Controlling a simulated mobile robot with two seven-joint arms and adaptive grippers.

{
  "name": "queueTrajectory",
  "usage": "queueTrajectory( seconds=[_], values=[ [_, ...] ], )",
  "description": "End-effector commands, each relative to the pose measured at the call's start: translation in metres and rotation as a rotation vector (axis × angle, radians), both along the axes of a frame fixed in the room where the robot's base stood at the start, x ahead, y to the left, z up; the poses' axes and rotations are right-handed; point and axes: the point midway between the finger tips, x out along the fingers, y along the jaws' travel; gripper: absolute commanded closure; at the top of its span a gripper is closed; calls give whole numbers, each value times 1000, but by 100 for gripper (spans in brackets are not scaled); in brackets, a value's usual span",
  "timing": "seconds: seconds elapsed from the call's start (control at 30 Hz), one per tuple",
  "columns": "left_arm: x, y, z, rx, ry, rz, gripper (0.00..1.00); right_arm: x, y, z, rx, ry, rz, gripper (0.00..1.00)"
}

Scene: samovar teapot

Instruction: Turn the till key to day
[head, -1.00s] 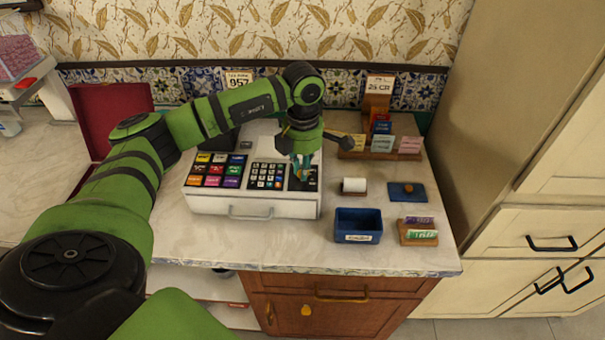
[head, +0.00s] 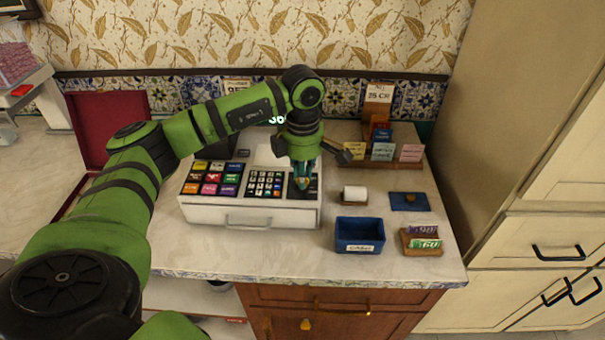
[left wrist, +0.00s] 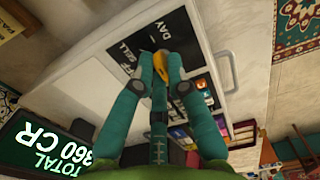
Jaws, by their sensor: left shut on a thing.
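The white till (head: 205,213) stands on the counter, with coloured keys and a number pad on top. A dark key plate (head: 313,184) is at its right end; in the left wrist view the plate (left wrist: 150,38) reads OFF, SELL and DAY. The yellow-orange till key (left wrist: 160,65) stands at this plate. My left gripper (head: 303,186) reaches down over it, and its teal fingers (left wrist: 157,82) are shut on the key. The fingers partly hide the key, and I cannot tell which label it points to. My right gripper is not in view.
A lit display (left wrist: 50,145) reads TOTAL 360 CR. A paper roll (head: 354,193), a blue tray (head: 359,247), a blue lid (head: 409,201) and a wooden holder with packets (head: 421,248) stand right of the till. A wooden card rack (head: 380,162) is behind. Counter between these is clear.

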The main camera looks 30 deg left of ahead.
Motion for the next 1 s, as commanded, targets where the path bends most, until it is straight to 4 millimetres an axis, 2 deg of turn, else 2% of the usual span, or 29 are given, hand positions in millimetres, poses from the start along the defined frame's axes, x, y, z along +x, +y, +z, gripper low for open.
queueTrajectory(
  seconds=[0.03,0.07,0.1,0.4,0.53,0.67,1.0],
  values=[
    [1,0,2,0,-6,-1,100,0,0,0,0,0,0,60],
    [1,0,2,0,-6,-1,73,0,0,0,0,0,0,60],
    [1,0,2,0,-6,-1,61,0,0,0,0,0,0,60],
    [1,0,1,-1,-3,0,61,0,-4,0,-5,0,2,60],
    [1,0,8,-1,-5,0,61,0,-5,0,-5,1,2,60],
    [2,0,29,-1,-8,0,61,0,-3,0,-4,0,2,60],
    [1,-1,98,-1,-8,-1,61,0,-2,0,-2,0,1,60]
  ],
)
